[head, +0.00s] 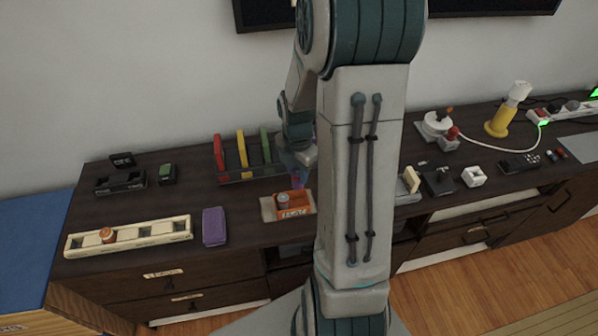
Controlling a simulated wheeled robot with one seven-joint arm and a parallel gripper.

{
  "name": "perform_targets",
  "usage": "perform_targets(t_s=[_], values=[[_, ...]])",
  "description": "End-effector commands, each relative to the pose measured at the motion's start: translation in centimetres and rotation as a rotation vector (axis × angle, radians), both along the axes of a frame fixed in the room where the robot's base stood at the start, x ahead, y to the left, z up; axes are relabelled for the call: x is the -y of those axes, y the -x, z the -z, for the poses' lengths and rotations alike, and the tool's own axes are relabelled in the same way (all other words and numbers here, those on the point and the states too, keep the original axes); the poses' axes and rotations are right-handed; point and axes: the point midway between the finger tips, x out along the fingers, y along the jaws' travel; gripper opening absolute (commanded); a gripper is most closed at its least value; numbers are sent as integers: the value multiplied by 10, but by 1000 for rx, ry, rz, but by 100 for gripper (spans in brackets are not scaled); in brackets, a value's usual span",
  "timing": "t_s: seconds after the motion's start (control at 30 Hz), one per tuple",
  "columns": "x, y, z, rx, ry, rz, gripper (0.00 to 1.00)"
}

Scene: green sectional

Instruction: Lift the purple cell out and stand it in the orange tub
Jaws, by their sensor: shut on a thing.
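My gripper (298,172) is small in the head view, behind my own arm link. It is shut on the purple cell (298,183), of which only a small part shows below the fingers. The cell is above the back part of the orange tub (297,212); whether it touches the tub's floor cannot be told. A greyish cylinder (283,201) stands in the left part of the tub. The tub sits on a pale base on the dark cabinet top.
A long cream holder (150,232) with square wells and an orange cell (107,235) lies at left, beside a purple case (214,227). A rack with red, yellow and green panels (243,155) stands behind the tub. My arm hides the cabinet's middle.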

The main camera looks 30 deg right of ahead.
Motion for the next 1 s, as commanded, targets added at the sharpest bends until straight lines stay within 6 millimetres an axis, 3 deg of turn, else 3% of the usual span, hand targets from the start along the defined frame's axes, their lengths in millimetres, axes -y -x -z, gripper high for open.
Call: perform_targets(t_s=[0.37, 1.0], values=[[2, 2, 5, 2, -2, -52, 3], [2, 2, 42, 2, -2, -50, 3]])
